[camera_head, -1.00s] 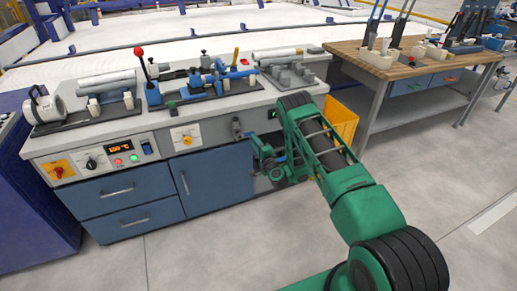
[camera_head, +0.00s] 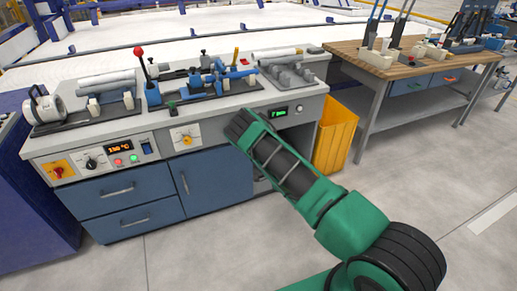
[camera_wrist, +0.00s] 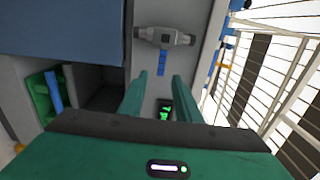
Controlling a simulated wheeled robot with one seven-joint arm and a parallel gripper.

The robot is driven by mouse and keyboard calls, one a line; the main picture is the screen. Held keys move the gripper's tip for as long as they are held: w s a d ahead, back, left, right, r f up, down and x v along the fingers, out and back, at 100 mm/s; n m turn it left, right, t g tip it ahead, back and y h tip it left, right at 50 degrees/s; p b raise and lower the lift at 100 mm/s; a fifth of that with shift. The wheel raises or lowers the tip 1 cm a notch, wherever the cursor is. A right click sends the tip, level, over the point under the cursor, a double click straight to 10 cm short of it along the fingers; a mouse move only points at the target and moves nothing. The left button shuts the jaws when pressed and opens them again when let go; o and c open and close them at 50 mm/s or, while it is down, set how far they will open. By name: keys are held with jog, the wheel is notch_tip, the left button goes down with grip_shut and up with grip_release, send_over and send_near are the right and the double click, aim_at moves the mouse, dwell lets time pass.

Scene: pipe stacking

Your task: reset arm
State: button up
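My arm (camera_head: 345,220) is green and black and reaches from the bottom right up to the front of the workbench (camera_head: 219,136). My gripper is hidden behind the arm in the head view. In the wrist view my gripper (camera_wrist: 160,82) shows two green fingers standing apart with nothing between their tips. A small green-lit display (camera_wrist: 165,109) shows between the fingers, beyond them. A grey T-shaped piece (camera_wrist: 163,37) with blue squares below it shows ahead of the fingertips; I cannot tell what it is fixed to.
Pipes (camera_head: 107,78) and blue clamps (camera_head: 207,82) sit on the bench top. A yellow bin (camera_head: 337,134) stands right of the bench, beside a wooden table (camera_head: 415,65). Green and blue items (camera_wrist: 50,95) are in an open compartment. Floor at the right is clear.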

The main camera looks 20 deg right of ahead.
dwell(0.4)
notch_tip(320, 180, up, 12)
jog(key=w+a+n+g+y, duration=0.1)
jog(key=w+n+g+y, duration=0.15)
jog(key=n, duration=0.35)
jog(key=s+d+r+n+g, duration=0.4)
jog(key=s+r+g, duration=0.1)
jog(key=s+r, duration=0.3)
jog(key=s+d+r+n+g+h, duration=0.1)
jog(key=s+d+r+g, duration=0.15)
jog(key=s, duration=0.65)
jog(key=s+d+r+g+h, duration=0.1)
jog(key=s+d+r, duration=0.15)
jog(key=s, duration=0.55)
jog(key=s+d+r+n+g+h, duration=0.1)
jog(key=s+d+r+g, duration=0.15)
jog(key=s, duration=0.65)
jog(key=s+r+g, duration=0.2)
jog(key=s, duration=1)
jog(key=s+r+g, duration=0.1)
jog(key=s+g, duration=0.1)
jog(key=s, duration=1)
jog(key=shift+s+a+r+m, duration=0.35)
jog(key=shift+s+a+m, duration=0.05)
jog(key=shift+g, duration=0.25)
